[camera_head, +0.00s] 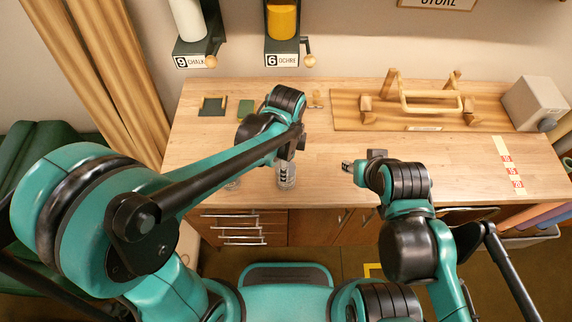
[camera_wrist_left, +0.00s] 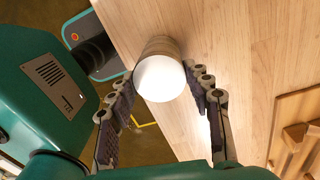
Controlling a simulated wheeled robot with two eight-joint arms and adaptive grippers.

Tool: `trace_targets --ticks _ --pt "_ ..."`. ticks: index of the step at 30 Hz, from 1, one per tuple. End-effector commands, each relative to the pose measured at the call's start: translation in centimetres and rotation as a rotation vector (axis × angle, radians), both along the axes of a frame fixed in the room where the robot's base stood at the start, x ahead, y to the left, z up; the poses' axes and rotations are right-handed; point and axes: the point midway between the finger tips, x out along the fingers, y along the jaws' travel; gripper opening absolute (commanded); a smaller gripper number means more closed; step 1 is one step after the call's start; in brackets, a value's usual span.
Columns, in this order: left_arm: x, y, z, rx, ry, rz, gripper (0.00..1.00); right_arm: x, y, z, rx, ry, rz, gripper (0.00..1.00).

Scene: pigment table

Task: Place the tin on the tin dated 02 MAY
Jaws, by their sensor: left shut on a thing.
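A pale-topped cylindrical tin (camera_wrist_left: 160,78) stands between the fingers of my left gripper (camera_wrist_left: 165,95) in the left wrist view. In the head view my left gripper (camera_head: 287,160) points down near the table's front edge, shut on the tin (camera_head: 287,182), which looks greyish and partly see-through there. A second, similar faint round item (camera_head: 232,184) sits to its left, partly behind my arm. I can read no date on either. My right gripper (camera_head: 347,167) is over the table to the right, pointing left; its opening is too small to tell.
A wooden stand (camera_head: 430,108) and a grey box (camera_head: 535,103) are at the back right. A strip with red labels (camera_head: 508,165) lies at the right. Small dark green pieces (camera_head: 212,105) lie at the back left. The middle of the wooden table (camera_head: 330,140) is clear.

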Motion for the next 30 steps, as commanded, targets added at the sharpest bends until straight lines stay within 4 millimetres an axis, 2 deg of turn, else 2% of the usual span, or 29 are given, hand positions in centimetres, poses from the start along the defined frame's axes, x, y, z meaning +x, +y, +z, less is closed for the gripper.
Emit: trace_targets --ticks 2,3,5,14,17,20,30 --pt "0.0 0.0 -0.4 0.000 0.000 0.000 0.20 0.0 0.0 -0.3 0.000 0.000 0.000 0.40" --pt "0.0 0.0 -0.3 0.000 0.000 0.000 0.57 0.0 0.0 -0.3 0.000 0.000 0.000 0.40" --pt "0.0 0.0 -0.3 0.000 0.000 0.000 0.70 0.0 0.0 -0.2 0.000 0.000 0.000 0.40" --pt "0.0 0.0 -0.2 0.000 0.000 0.000 0.70 0.0 0.0 -0.2 0.000 0.000 0.000 0.40" --pt "0.0 0.0 0.4 0.000 0.000 0.000 0.70 0.0 0.0 0.3 0.000 0.000 0.000 0.40" --pt "0.0 0.0 1.9 0.000 0.000 0.000 0.70 0.0 0.0 0.7 0.000 0.000 0.000 0.40" --pt "0.3 0.0 9.3 0.000 0.000 0.000 0.70 0.0 0.0 2.7 0.000 0.000 0.000 0.40"
